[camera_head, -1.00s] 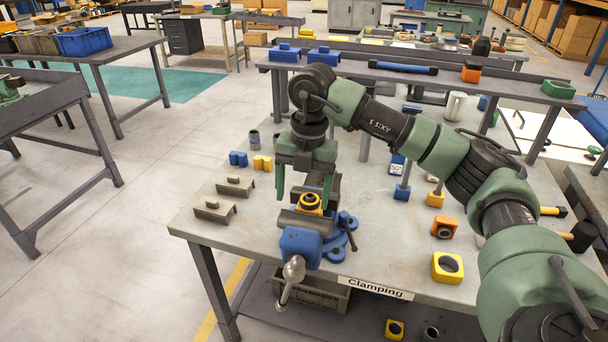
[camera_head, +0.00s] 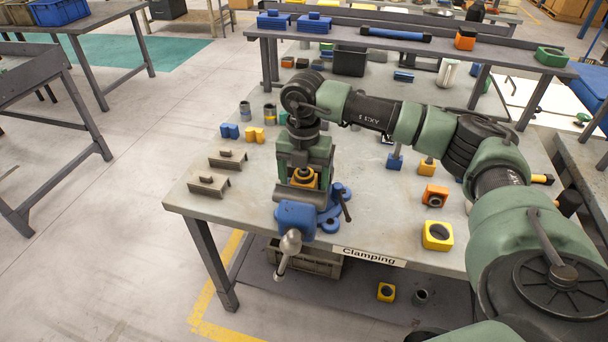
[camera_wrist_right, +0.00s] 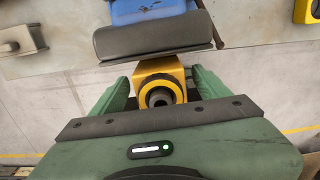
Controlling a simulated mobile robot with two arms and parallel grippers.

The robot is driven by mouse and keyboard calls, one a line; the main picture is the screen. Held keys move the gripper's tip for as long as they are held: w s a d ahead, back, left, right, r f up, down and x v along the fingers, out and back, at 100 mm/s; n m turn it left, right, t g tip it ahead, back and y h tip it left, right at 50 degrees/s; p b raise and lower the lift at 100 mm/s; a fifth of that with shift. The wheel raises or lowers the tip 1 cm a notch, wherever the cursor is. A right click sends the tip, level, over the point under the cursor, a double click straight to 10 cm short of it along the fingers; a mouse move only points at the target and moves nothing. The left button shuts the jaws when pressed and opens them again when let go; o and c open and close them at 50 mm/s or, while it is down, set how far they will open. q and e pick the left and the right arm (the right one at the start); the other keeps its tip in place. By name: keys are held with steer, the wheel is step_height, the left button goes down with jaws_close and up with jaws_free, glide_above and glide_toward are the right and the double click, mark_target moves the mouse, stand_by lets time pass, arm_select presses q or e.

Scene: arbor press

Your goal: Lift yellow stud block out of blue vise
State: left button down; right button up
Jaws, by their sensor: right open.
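The yellow stud block (camera_head: 303,181) sits in the blue vise (camera_head: 297,216) at the front left of the table, partly hidden by my right gripper. In the right wrist view the yellow stud block (camera_wrist_right: 176,72) shows its dark round stud facing the camera. My right gripper (camera_head: 303,174) points down over the vise. In the wrist view its two green fingers (camera_wrist_right: 158,88) are open, one on each side of the block, with a visible gap at both sides. The vise (camera_wrist_right: 150,10) shows with its grey jaw beside the block. My left gripper is not in view.
Two grey clamp pieces (camera_head: 207,184) lie left of the vise. Small blue and yellow blocks (camera_head: 255,134) stand behind it. An orange block (camera_head: 434,195) and a yellow ring block (camera_head: 437,236) are to the right. The table's front edge is close to the vise.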

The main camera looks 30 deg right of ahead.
steer(key=shift+s, duration=0.1)
steer(key=c, duration=0.3)
jaws_close()
steer(key=shift+w+d+r, duration=0.15)
steer(key=shift+w+d, duration=0.1)
steer(key=shift+w, duration=0.1)
steer(key=shift+r+p, duration=2.35)
steer(key=shift+r, duration=1.45)
steer(key=shift+r, duration=0.1)
